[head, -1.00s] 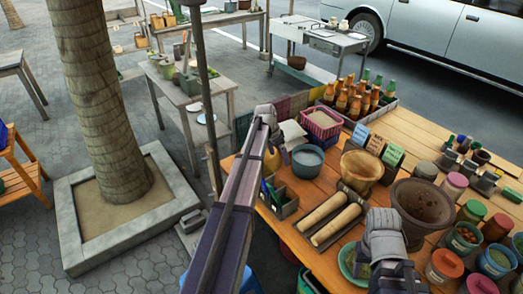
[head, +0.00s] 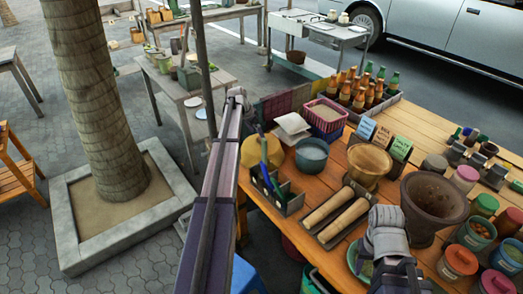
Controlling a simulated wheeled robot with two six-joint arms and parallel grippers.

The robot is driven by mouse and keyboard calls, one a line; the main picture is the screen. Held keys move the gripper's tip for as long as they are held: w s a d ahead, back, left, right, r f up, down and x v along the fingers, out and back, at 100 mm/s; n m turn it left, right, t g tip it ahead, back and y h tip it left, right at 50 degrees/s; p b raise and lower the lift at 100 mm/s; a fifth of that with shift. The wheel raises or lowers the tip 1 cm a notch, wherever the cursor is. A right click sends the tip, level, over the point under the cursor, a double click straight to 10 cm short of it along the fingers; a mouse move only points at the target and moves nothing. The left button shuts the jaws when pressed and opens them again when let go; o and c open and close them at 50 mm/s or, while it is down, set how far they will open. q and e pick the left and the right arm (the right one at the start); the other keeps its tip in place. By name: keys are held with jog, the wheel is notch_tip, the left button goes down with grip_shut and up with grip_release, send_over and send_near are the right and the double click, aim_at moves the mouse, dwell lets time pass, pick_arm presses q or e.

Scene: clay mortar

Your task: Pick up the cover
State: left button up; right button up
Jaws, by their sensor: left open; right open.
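I cannot tell for sure which thing is the cover. Several jars at the right have coloured lids, among them an orange-red lid (head: 461,257), a green lid (head: 486,202) and a pink lid (head: 466,174). A brown clay mortar (head: 434,203) stands open-topped, left of the jars. My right gripper (head: 385,222) is open, over the table between the mortar and two wooden pestles (head: 342,215). My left gripper (head: 237,95) is open, beyond the table's left edge, apart from the goods. Its fingers are small and seen from behind. Neither gripper shows anything held.
The wooden table (head: 408,120) is crowded: a pink basket (head: 325,115), a blue-grey bowl (head: 311,153), a tan bowl (head: 368,163) and a bottle crate (head: 365,92). A palm trunk (head: 92,100) in a square planter (head: 125,225) stands left. Open paving lies between.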

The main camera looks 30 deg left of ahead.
aim_at(260, 140)
pick_arm(q)
jog(key=shift+b+x, duration=2.4)
jog(key=shift+x, duration=0.25)
pick_arm(e)
jog(key=shift+f, duration=2.4)
pick_arm(q)
jog(key=shift+d+r, duration=0.1)
jog(key=shift+d, duration=0.05)
jog(key=shift+s, duration=0.1)
pick_arm(e)
jog(key=shift+r, duration=0.1)
pick_arm(q)
jog(key=shift+c, duration=0.3)
grip_shut()
